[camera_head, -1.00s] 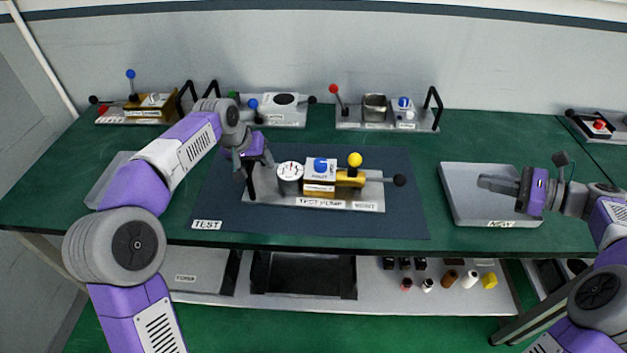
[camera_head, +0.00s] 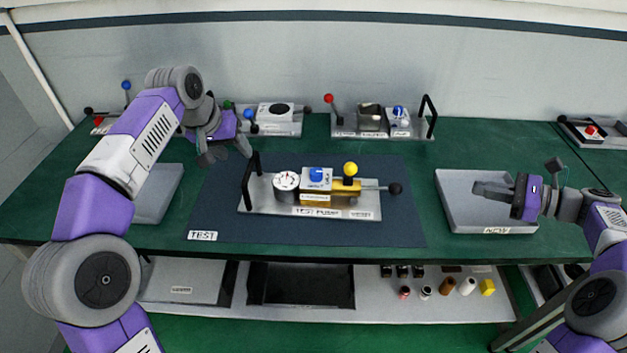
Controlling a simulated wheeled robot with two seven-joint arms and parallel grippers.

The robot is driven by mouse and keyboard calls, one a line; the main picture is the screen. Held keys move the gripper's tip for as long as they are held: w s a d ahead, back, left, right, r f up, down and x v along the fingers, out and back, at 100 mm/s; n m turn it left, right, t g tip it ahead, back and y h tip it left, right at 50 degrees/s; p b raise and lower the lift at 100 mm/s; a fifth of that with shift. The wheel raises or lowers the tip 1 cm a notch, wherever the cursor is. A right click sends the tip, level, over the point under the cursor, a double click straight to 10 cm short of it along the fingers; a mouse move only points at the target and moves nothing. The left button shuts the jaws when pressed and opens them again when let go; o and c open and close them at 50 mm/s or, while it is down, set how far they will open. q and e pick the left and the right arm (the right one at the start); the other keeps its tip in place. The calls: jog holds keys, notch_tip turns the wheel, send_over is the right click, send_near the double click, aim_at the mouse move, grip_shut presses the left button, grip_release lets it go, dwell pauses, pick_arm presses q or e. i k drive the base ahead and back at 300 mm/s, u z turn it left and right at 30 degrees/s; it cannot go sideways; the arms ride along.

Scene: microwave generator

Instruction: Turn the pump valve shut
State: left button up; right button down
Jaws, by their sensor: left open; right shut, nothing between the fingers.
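The test pump (camera_head: 310,211) stands on the dark mat in the middle of the table. It has a round gauge (camera_head: 286,181), a blue knob (camera_head: 317,174) on a white block, a yellow ball (camera_head: 350,169), a brass body, a rod with a black ball (camera_head: 395,188) and a black handle (camera_head: 250,181) at its left. Which part is the valve I cannot tell for sure. My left gripper (camera_head: 226,157) is open and empty, up and left of the black handle, apart from the pump. My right gripper (camera_head: 477,188) is shut and empty over the grey NEW tray.
The NEW tray (camera_head: 455,216) lies at the right, and another tray (camera_head: 158,195) lies at the left, partly behind my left arm. Other devices stand along the back, including one with a red ball lever (camera_head: 329,98). A lower shelf (camera_head: 375,307) holds several small parts.

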aim_at(316, 174)
jog(key=k, duration=1)
